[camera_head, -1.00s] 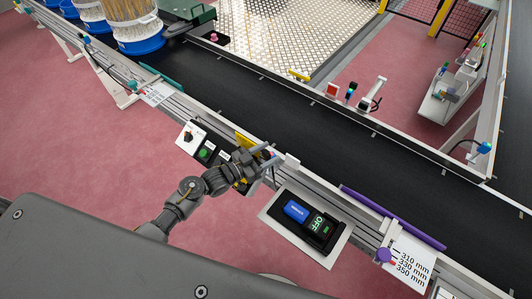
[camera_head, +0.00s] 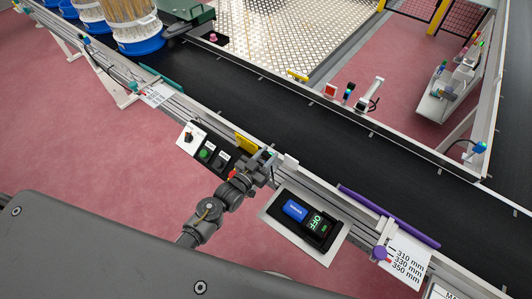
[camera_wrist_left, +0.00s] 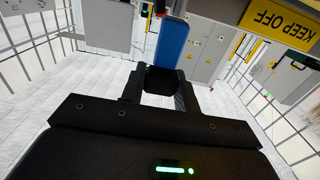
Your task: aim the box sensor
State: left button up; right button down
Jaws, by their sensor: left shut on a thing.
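My left gripper (camera_head: 263,160) is at the conveyor's near rail, between the button panel and the blue switch. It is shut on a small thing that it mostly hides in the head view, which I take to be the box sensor. In the left wrist view a blue body (camera_wrist_left: 172,42) stands just beyond the gripper (camera_wrist_left: 160,82), with a dark piece between the fingers. Its exact aim cannot be told. My right gripper is not in view.
A button panel (camera_head: 204,152) and a yellow sign (camera_head: 246,142) are close to the gripper's left. A switch box with a blue button (camera_head: 295,210) and a display reading OFF is close to its right. The black conveyor belt (camera_head: 270,110) beyond the rail is clear here.

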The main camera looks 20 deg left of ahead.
pick_arm(q)
jog(key=o, duration=1)
jog(key=b+v, duration=0.2)
jog(key=v, duration=0.8)
jog(key=shift+s+a, duration=0.15)
jog(key=shift+s, duration=0.2)
jog(key=shift+f, duration=0.1)
